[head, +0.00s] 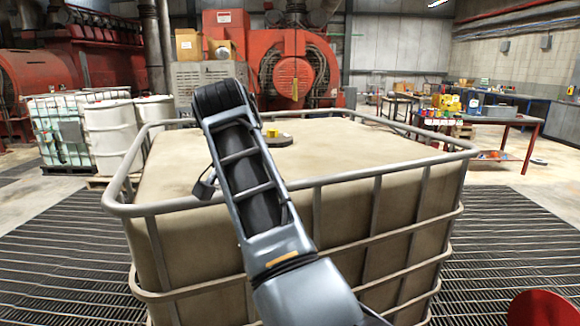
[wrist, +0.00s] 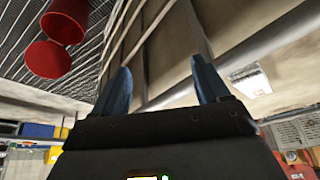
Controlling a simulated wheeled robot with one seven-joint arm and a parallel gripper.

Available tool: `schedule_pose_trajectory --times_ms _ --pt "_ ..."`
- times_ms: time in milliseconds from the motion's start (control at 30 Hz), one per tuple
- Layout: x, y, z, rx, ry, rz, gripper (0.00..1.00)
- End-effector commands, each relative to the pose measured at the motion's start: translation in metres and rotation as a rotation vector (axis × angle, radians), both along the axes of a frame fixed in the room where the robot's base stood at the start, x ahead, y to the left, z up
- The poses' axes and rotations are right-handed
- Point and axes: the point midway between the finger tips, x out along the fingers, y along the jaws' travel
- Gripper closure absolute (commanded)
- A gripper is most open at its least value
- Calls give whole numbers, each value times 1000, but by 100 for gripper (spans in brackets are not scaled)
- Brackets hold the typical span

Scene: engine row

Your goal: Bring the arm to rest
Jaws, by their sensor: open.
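My gripper (wrist: 160,62) shows in the wrist view, with its two blue fingers spread apart and nothing between them. In the head view my grey arm rises from the bottom centre, leaning up and left in front of the caged tank (head: 400,235). I cannot make out the gripper's fingers in the head view. The tank's side and cage bars (wrist: 180,40) lie beyond the fingers in the wrist view; I cannot tell the gap.
A red cylinder (head: 540,308) stands at the bottom right; red cylinders (wrist: 48,60) also show in the wrist view. A yellow-topped cap (head: 272,133) sits on the tank. White drums (head: 110,130) stand left, a workbench (head: 490,119) right.

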Motion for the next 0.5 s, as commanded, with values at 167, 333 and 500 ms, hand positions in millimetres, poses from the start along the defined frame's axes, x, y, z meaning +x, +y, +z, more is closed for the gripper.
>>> schedule_pose_trajectory --times_ms 167,333,500 --pt "-1 -16 -53 2 -25 38 25" --pt "-10 -41 -123 6 -69 91 25" --pt "-32 -73 -196 12 -128 154 25"
